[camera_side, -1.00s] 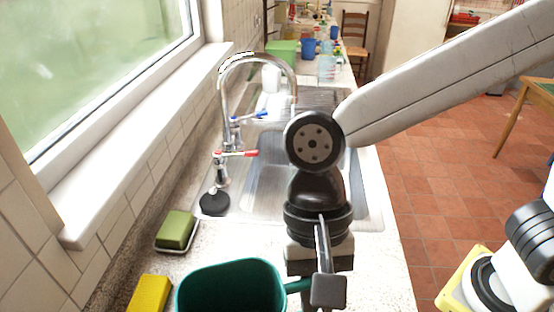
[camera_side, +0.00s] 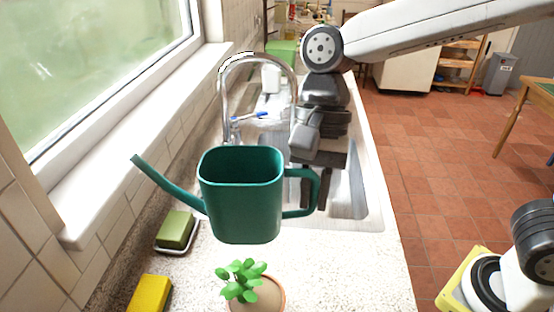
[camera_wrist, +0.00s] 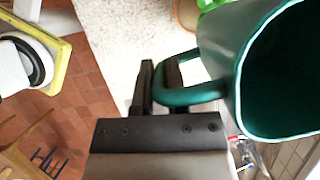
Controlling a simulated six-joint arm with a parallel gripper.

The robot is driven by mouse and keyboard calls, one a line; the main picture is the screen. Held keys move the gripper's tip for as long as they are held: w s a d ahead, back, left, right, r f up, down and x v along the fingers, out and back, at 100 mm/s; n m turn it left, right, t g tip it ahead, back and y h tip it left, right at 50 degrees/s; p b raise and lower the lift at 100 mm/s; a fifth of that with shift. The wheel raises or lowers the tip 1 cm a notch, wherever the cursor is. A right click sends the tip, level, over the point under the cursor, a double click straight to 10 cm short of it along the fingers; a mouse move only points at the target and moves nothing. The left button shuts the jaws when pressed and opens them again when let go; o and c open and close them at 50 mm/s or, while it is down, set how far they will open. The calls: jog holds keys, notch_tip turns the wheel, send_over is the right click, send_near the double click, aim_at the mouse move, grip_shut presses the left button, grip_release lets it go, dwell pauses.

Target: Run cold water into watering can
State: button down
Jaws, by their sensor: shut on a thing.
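The green watering can (camera_side: 240,212) is held upright above the counter, in front of the sink, with its spout pointing left. My gripper (camera_side: 314,188) is shut on the can's handle (camera_side: 300,212), at the can's right. In the wrist view, my gripper's fingers (camera_wrist: 160,82) are around the handle and the can (camera_wrist: 222,45) fills the upper right; its inside looks dark. The arched chrome tap (camera_side: 256,58) stands behind the can, with a blue-marked lever (camera_side: 250,117). The red-marked lever is hidden behind the can. No water shows at the tap.
A potted plant (camera_side: 252,290) stands on the counter below the can. The steel sink (camera_side: 368,200) is behind. The window sill (camera_side: 130,170) borders the left.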

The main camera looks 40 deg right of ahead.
jog(key=w+d+m+t+y, duration=0.1)
jog(key=w+d+m+t, duration=0.2)
jog(key=d, duration=1)
jog(key=w+d+m, duration=0.4)
jog(key=d+m, duration=0.1)
jog(key=d, duration=0.9)
notch_tip(320, 180, down, 14)
jog(key=shift+s+a+f, duration=0.15)
jog(key=shift+s, duration=0.1)
jog(key=shift+w, duration=0.15)
jog(key=w+f, duration=0.2)
jog(key=w, duration=0.6)
jog(key=shift+w+d, duration=0.35)
jog(key=shift+f, duration=0.1)
jog(key=shift+w, duration=0.15)
jog(key=w, duration=0.8)
jog(key=shift+w+d, duration=0.35)
dwell(1.7)
